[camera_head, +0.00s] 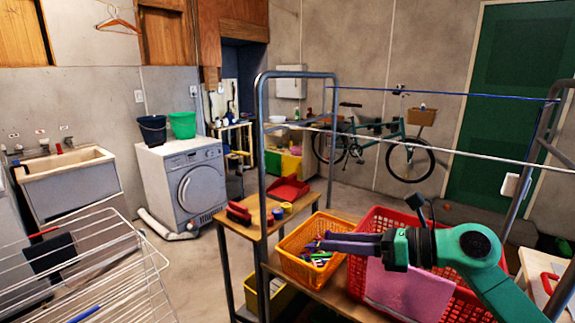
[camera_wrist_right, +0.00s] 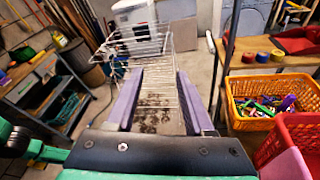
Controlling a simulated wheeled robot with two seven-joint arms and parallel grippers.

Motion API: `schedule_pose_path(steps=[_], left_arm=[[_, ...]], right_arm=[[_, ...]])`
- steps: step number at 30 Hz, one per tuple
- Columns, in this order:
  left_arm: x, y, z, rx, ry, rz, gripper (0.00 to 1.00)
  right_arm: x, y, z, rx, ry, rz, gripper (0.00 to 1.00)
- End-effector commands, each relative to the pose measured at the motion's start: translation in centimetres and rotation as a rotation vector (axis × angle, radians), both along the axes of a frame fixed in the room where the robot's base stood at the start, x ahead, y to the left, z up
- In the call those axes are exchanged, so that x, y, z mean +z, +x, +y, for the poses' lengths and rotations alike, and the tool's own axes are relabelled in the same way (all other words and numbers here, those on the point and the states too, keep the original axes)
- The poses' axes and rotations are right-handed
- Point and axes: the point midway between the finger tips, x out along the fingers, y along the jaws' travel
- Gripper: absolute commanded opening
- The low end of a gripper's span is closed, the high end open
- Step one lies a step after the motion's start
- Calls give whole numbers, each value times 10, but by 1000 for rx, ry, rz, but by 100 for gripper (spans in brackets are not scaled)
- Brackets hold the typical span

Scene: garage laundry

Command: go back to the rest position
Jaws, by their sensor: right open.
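My right gripper (camera_head: 322,243) reaches in from the lower right of the head view, its purple fingers pointing left above the orange basket (camera_head: 283,262). In the right wrist view the two fingers of the right gripper (camera_wrist_right: 160,82) stand apart with nothing between them. The green and black right forearm crosses in front of the red basket (camera_head: 368,222) and hides part of it. My left gripper is in neither view.
The baskets stand on a bench with a metal frame (camera_head: 262,140). A white line (camera_head: 420,148) and a blue line run across above it. A wire drying rack (camera_head: 90,262) stands at the left. The floor (camera_head: 200,260) between rack and bench is open.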

Motion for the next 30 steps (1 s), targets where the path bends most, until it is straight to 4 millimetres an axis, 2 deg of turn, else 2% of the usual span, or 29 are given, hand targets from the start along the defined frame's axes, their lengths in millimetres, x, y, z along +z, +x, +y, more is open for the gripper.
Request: schedule_pose_path(steps=[1,3,5,7,8,9,10,13,15,18,22,23,27,30], left_arm=[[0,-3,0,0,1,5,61],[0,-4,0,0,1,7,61],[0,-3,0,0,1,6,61],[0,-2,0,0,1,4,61],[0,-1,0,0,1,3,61],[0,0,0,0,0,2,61],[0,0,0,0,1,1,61],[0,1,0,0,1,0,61],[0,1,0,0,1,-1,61],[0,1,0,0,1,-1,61],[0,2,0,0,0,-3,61],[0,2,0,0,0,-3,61],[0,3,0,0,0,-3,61],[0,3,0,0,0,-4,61]], right_arm=[[14,-1,17,-39,207,37,53],[41,7,17,-153,556,132,53],[49,18,-4,-286,851,255,53],[35,32,-43,-477,1173,433,53],[20,37,-62,-572,1303,519,53],[-8,39,-87,-712,1462,640,53],[-32,38,-104,-817,1565,727,53],[-115,16,-140,-1147,1809,985,53],[-165,-10,-151,-1355,1909,1131,53],[-218,-49,-155,-1607,1985,1295,53],[-265,-100,-151,-1881,2012,1458,53],[-274,-111,-149,1908,-1980,-1468,53],[-303,-162,-139,1894,-1710,-1401,53],[-317,-199,-129,1881,-1535,-1355,53]])
